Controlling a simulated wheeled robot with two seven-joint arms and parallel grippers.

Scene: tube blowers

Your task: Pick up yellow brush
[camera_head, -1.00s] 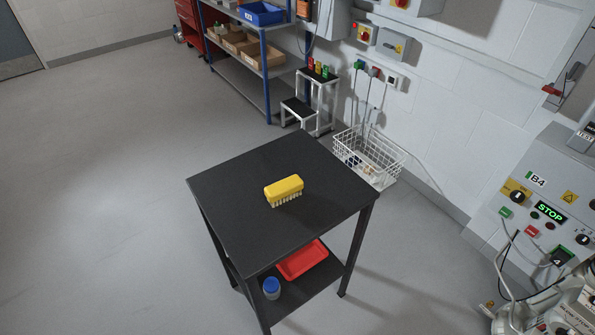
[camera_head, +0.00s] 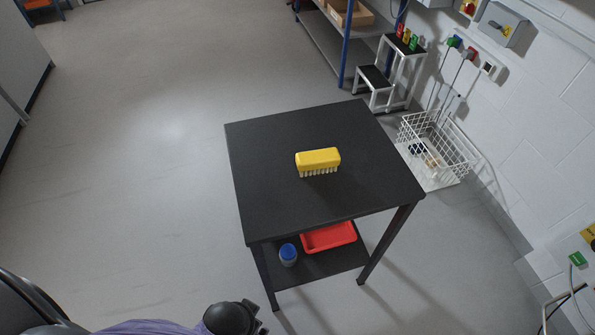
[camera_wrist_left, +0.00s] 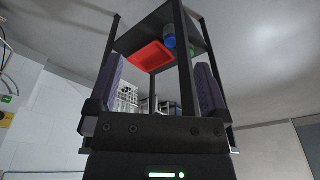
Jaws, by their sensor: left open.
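The yellow brush (camera_head: 318,160) lies bristles down on the black table top (camera_head: 270,200), near its middle, in the head view. Nothing touches it except the table. My left gripper (camera_wrist_left: 158,85) shows in the left wrist view with its two purple-padded fingers spread wide apart and nothing between them. The brush does not show in that view. In the head view a part of my own arm (camera_head: 228,318) comes in at the bottom left, well short of the table; the fingers are not clear there. My right gripper is in neither view.
The table's lower shelf holds a red tray (camera_head: 328,237) and a blue-lidded jar (camera_head: 288,254). A white wire basket (camera_head: 450,150) and a step stool (camera_head: 385,80) stand behind it on the right. The floor to the left is clear.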

